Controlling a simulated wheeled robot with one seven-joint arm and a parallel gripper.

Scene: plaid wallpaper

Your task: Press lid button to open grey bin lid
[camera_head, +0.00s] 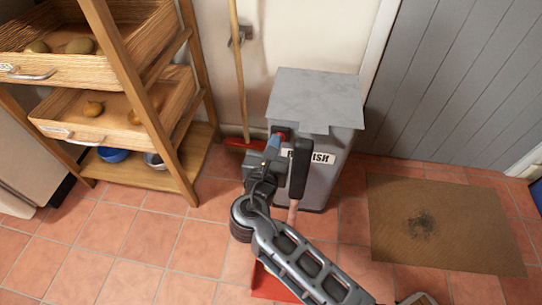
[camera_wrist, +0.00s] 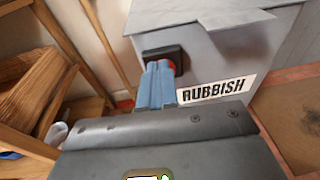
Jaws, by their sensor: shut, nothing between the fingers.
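The grey bin (camera_head: 335,165) stands on the tiled floor against the wall, with a flat grey lid (camera_head: 312,95) lying closed on top. It also shows in the wrist view (camera_wrist: 225,55) with a "RUBBISH" label (camera_wrist: 216,90). The lid button is red on a dark square plate; it shows in the wrist view (camera_wrist: 170,66) and is partly hidden behind my fingertips. My gripper (camera_head: 274,143) is shut and empty, its blue fingers (camera_wrist: 156,78) at the button's left and lower side. I cannot tell whether they touch it.
A wooden shelf rack (camera_head: 170,130) with crates of produce stands left of the bin. A broom handle (camera_head: 239,70) leans on the wall behind. A brown mat (camera_head: 440,222) lies on the floor to the right, by a grey panelled door (camera_head: 455,80).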

